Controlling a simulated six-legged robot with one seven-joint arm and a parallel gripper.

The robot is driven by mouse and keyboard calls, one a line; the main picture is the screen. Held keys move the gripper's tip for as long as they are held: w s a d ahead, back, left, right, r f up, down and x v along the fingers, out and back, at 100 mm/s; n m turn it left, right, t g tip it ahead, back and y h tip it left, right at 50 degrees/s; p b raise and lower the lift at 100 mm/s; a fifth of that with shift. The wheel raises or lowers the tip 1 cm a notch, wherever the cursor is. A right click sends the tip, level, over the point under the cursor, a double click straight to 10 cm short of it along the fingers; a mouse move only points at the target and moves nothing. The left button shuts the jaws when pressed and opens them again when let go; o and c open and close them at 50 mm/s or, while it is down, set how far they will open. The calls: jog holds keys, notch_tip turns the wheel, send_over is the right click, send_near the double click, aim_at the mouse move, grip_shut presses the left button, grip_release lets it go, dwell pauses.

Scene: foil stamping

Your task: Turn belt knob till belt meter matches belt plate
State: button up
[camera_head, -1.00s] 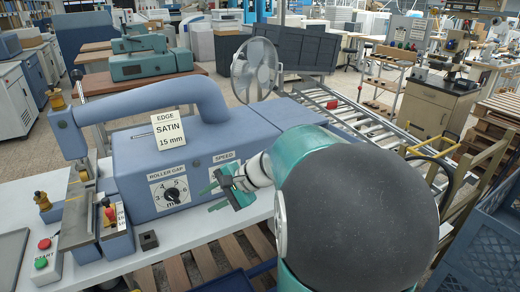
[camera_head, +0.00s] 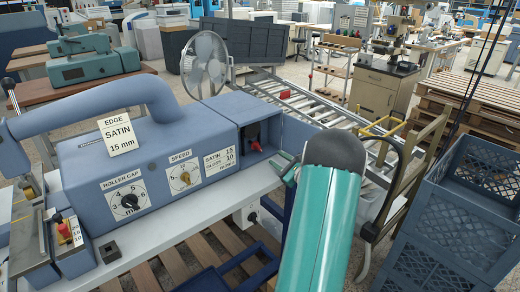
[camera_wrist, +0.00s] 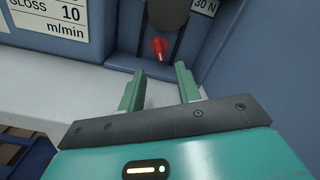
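A red knob (camera_head: 255,146) sits in an open recess at the right end of the blue machine. In the wrist view the red knob (camera_wrist: 158,48) lies just beyond my fingertips, below a dark rounded part (camera_wrist: 167,12) cut off by the top edge. A white plate (camera_wrist: 205,5) reading "30 N" shows at the top, partly cut off. No meter reading is visible. My gripper (camera_wrist: 157,73) is open and empty, its green fingers apart and short of the knob. In the head view my gripper (camera_head: 287,165) is beside the recess, partly hidden by my arm.
The blue machine (camera_head: 80,170) has a ROLLER GAP dial (camera_head: 128,202), a SPEED dial (camera_head: 184,177) and a SATIN/GLOSS plate (camera_head: 220,161). A roller conveyor (camera_head: 320,110) runs behind. Blue crates (camera_head: 435,220) stand at right. A white bench strip lies before the machine.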

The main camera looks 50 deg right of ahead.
aim_at(260, 148)
jog(key=x, duration=1)
jog(key=shift+w, duration=0.4)
grip_shut()
